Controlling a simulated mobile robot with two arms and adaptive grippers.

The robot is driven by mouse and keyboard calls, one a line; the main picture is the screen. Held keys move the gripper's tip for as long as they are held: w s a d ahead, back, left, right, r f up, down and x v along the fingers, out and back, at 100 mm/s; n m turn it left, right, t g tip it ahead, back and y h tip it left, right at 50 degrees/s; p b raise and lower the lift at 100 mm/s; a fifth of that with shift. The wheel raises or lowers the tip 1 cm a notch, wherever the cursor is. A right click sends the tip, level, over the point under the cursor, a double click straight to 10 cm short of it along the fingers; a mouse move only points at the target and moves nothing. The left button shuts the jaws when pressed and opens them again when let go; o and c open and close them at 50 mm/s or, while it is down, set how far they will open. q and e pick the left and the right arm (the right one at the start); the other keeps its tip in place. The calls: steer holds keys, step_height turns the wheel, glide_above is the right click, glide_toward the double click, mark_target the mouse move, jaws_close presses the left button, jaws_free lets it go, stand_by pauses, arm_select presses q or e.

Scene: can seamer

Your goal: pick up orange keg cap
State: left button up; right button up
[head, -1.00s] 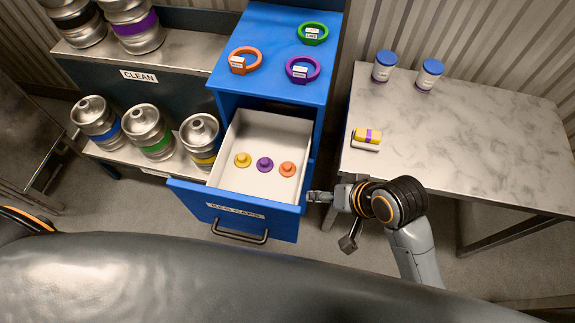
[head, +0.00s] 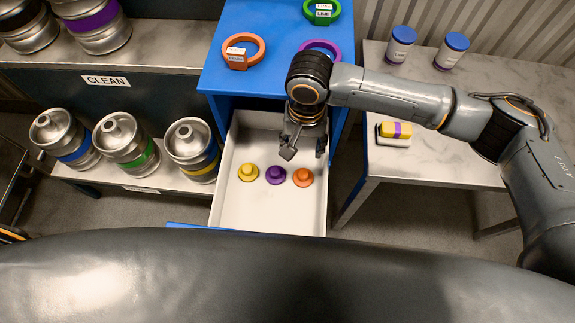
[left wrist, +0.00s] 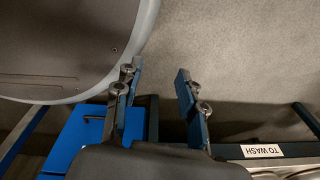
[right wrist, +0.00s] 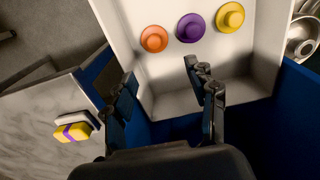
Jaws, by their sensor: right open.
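The orange keg cap (head: 303,177) lies in the open white-lined drawer (head: 262,213), at the right end of a row with a purple cap (head: 276,174) and a yellow cap (head: 248,172). In the right wrist view the orange cap (right wrist: 154,39) is ahead of the fingers, left of the purple one. My right gripper (head: 304,153) is open and empty, above the back part of the drawer, a little behind the orange cap. Its fingers (right wrist: 162,88) are apart in its wrist view. My left gripper (left wrist: 158,88) is open and empty over the floor.
The blue cabinet (head: 272,12) holds orange, green and purple rings on top. A marble table (head: 420,165) at right carries a yellow and purple sponge (head: 396,129) and two blue-lidded containers. Metal kegs (head: 124,140) stand on shelves at left. Drawer walls surround the caps.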

glide_above(304, 174)
step_height(304, 174, down, 6)
steer(key=shift+f, duration=1.65)
step_height(304, 174, down, 4)
steer(key=shift+r, duration=0.2)
steer(key=shift+f, duration=0.25)
steer(key=shift+c, duration=0.2)
arm_select(q)
steer(key=s+d, duration=0.1)
steer(key=s, duration=0.1)
steer(key=s+d, duration=0.1)
steer(key=shift+d+f, duration=0.25)
steer(key=shift+d, duration=0.1)
arm_select(e)
steer(key=c, duration=0.5)
